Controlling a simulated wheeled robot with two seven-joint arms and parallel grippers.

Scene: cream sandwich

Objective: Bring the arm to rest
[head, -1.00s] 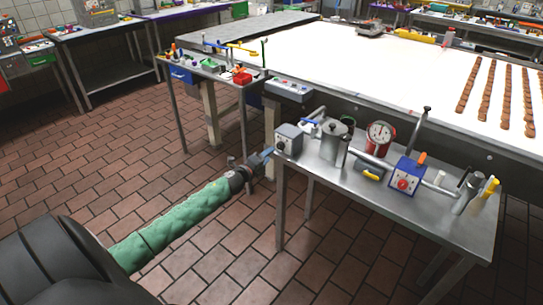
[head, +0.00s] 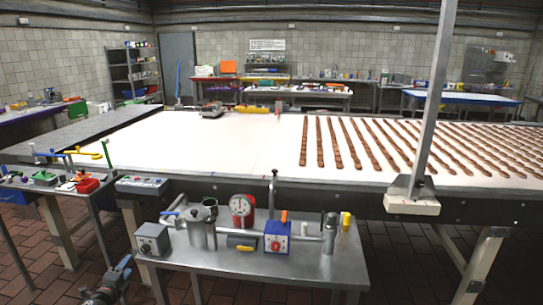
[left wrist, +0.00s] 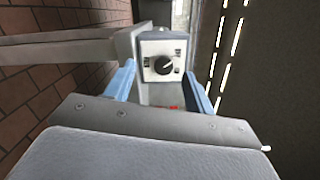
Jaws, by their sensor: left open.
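My left gripper (head: 120,268) is at the bottom left of the head view, low and just left of the small metal table (head: 240,268). Its blue fingers are open and appear empty. The grey box with a black dial (head: 152,239) stands on that table's left corner, up and right of the gripper. In the left wrist view the open left gripper (left wrist: 160,78) has one blue finger at each side. The dial box (left wrist: 162,62) shows between and beyond them, apparently apart from them. My right gripper is not in view.
The small table also holds a steel pot (head: 200,228), a red gauge (head: 242,210) and a blue box with a red dial (head: 277,238). A long white conveyor (head: 220,140) with rows of brown bars lies behind. Tiled floor is open at the lower left.

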